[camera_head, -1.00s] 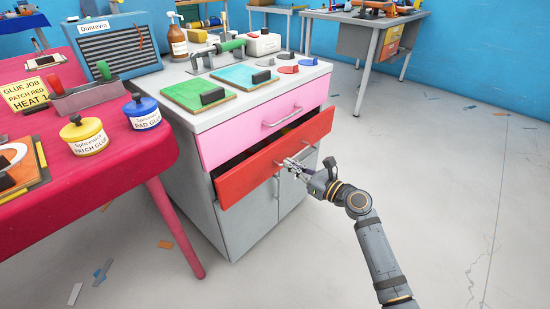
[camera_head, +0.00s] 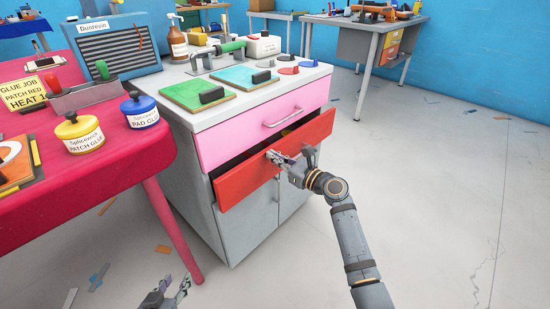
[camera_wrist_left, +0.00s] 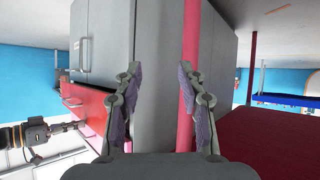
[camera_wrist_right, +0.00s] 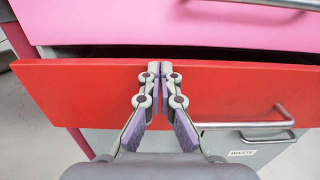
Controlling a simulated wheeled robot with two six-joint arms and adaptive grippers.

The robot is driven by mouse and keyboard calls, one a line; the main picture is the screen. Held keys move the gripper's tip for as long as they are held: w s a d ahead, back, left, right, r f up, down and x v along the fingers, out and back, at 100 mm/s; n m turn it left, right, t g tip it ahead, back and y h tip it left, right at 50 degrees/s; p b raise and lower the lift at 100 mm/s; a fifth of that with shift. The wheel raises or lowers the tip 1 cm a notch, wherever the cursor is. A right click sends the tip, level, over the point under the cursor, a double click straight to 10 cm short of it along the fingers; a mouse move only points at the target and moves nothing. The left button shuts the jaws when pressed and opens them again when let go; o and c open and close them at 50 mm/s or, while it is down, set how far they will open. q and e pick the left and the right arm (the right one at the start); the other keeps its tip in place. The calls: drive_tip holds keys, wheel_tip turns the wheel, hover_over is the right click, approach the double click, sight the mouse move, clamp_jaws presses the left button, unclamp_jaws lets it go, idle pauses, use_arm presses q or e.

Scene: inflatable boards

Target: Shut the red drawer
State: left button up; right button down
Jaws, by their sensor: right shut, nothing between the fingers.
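The red drawer (camera_head: 245,176) sits below a pink drawer (camera_head: 240,135) in the grey cabinet and is pulled partly out, with a dark gap above its front. Its front also fills the middle of the right wrist view (camera_wrist_right: 80,90), with its metal handle (camera_wrist_right: 250,122) at the right. My right gripper (camera_head: 272,155) is shut and empty, its fingertips at the red front, left of the handle; contact is hard to tell. My left gripper (camera_head: 184,284) is low at the bottom of the head view. In the left wrist view its fingers (camera_wrist_left: 160,85) are apart with nothing between them.
A red table (camera_head: 100,175) with glue pots stands left of the cabinet, its leg (camera_head: 175,230) close to my left gripper. Green and teal boards (camera_head: 245,77) lie on the cabinet top. The floor (camera_head: 450,200) at the right is mostly clear.

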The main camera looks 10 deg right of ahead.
idle(0.3)
use_arm(q)
drive_tip(key=s+f+g, duration=0.4)
drive_tip(key=s+f, duration=0.2)
drive_tip(key=shift+s+d+f+p, duration=0.2)
drive_tip(key=shift+s+d+p, duration=0.15)
drive_tip(key=shift+p, duration=0.1)
use_arm(e)
drive_tip(key=x, duration=0.2)
drive_tip(key=shift+w+a, duration=0.2)
drive_tip(key=shift+w, duration=0.05)
